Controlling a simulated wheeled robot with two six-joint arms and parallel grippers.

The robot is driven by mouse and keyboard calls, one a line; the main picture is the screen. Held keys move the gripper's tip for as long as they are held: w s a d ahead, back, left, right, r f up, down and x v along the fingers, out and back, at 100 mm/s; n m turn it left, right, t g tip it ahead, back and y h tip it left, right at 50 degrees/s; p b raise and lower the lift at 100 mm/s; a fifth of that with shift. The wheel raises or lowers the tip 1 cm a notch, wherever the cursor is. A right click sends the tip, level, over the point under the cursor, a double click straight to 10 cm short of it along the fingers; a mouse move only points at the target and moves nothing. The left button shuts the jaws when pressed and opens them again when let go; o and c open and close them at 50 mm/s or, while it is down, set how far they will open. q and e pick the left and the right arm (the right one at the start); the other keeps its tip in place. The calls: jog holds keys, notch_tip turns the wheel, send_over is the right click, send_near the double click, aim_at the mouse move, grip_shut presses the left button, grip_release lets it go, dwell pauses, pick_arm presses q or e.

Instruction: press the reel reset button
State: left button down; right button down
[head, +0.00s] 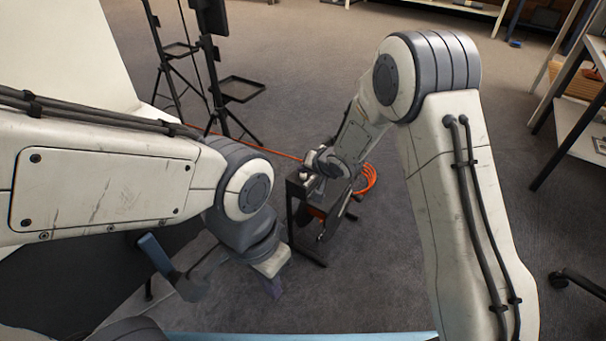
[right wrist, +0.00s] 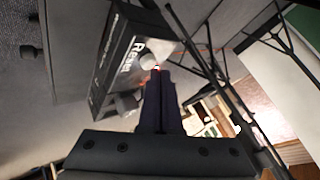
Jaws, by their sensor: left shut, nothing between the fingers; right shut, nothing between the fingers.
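The reel (head: 318,222) is a black frame with a dark drum and orange cable, standing on the floor in the middle of the head view. In the right wrist view its black panel (right wrist: 118,62) carries white lettering, partly legible. A small red spot, perhaps the reset button (right wrist: 157,67), shows right at the tips of my right gripper (right wrist: 160,72). I cannot tell whether they touch. The right gripper is shut and empty; in the head view my arm largely hides it over the reel's top. My left gripper (head: 273,287) is shut and empty, low and left of the reel.
Orange cable (head: 368,180) lies coiled on the floor behind the reel. Black stands with small trays (head: 240,88) rise at the back left. A shelf unit (head: 580,125) stands at the right. A pale rounded knob (right wrist: 148,58) sits beside the red spot on the panel.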

jog(key=shift+f, duration=0.15)
dwell(0.4)
jog(key=shift+f, duration=0.3)
jog(key=shift+r+p, duration=0.45)
jog(key=shift+p, duration=0.35)
notch_tip(320, 180, up, 6)
jog(key=p, duration=0.6)
jog(key=shift+p, duration=0.35)
